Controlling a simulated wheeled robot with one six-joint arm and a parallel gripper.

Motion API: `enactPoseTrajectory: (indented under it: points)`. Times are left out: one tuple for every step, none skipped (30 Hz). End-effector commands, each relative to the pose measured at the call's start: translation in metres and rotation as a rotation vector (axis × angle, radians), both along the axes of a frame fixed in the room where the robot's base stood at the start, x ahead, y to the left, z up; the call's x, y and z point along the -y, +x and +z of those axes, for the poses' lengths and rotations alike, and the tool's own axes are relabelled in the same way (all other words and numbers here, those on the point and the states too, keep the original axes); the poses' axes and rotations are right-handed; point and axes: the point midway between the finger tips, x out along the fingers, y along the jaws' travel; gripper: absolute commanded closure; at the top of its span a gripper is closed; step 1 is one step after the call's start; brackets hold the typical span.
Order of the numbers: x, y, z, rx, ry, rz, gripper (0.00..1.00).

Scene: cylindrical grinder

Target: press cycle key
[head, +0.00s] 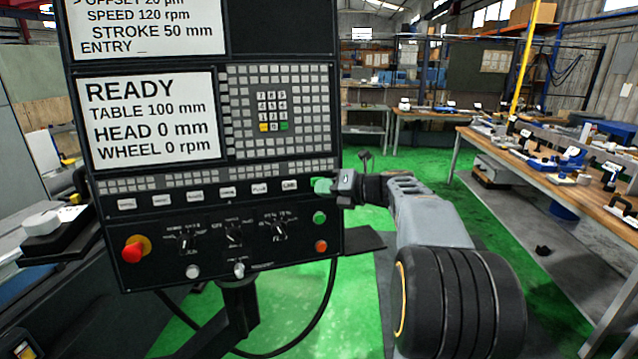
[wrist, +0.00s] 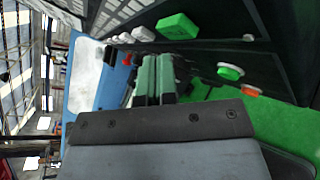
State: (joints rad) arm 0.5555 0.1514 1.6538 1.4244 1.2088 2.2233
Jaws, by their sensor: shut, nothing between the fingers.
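The control panel (head: 205,225) stands at the left in the head view. A row of pale labelled keys runs across it, and a green square key (head: 320,185) sits at the row's right end. In the wrist view this green key (wrist: 177,26) is beyond the fingertips, with white keys (wrist: 143,33) beside it. I cannot read a label on it. My gripper (head: 337,187) is shut and empty at the panel's right edge, close to the green key. In the wrist view its fingertips (wrist: 158,62) show apart from the key. Contact cannot be told in the head view.
Below the green key are a round green button (head: 319,217) and an orange button (head: 321,246). A red emergency knob (head: 135,249) and rotary dials (head: 233,235) are further left. The screen (head: 152,120) reads READY. A workbench (head: 540,165) with parts stands right.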

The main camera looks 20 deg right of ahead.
Motion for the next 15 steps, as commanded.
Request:
enactPoseTrajectory:
  points:
    - [0.0000, 0.0000, 0.0000, 0.000, 0.000, 0.000, 1.00]
    - [0.0000, 0.0000, 0.0000, 0.000, 0.000, 0.000, 1.00]
    - [0.0000, 0.0000, 0.0000, 0.000, 0.000, 0.000, 1.00]
    - [0.0000, 0.0000, 0.0000, 0.000, 0.000, 0.000, 1.00]
    - [0.0000, 0.0000, 0.0000, 0.000, 0.000, 0.000, 1.00]
    - [0.0000, 0.0000, 0.0000, 0.000, 0.000, 0.000, 1.00]
    - [0.0000, 0.0000, 0.0000, 0.000, 0.000, 0.000, 1.00]
    - [0.0000, 0.0001, 0.0001, 0.000, 0.000, 0.000, 1.00]
    - [0.0001, 0.0004, 0.0002, 0.000, 0.000, 0.000, 1.00]
    - [0.0001, 0.0006, 0.0003, 0.000, 0.000, 0.000, 1.00]
    - [0.0001, 0.0010, 0.0005, 0.000, 0.000, 0.000, 1.00]
    - [0.0002, 0.0017, 0.0007, -0.001, 0.001, 0.000, 1.00]
    - [0.0003, 0.0022, 0.0008, -0.001, 0.001, 0.000, 1.00]
    - [0.0003, 0.0029, 0.0009, -0.001, 0.001, 0.000, 1.00]
    - [0.0004, 0.0038, 0.0010, -0.001, 0.001, 0.000, 1.00]
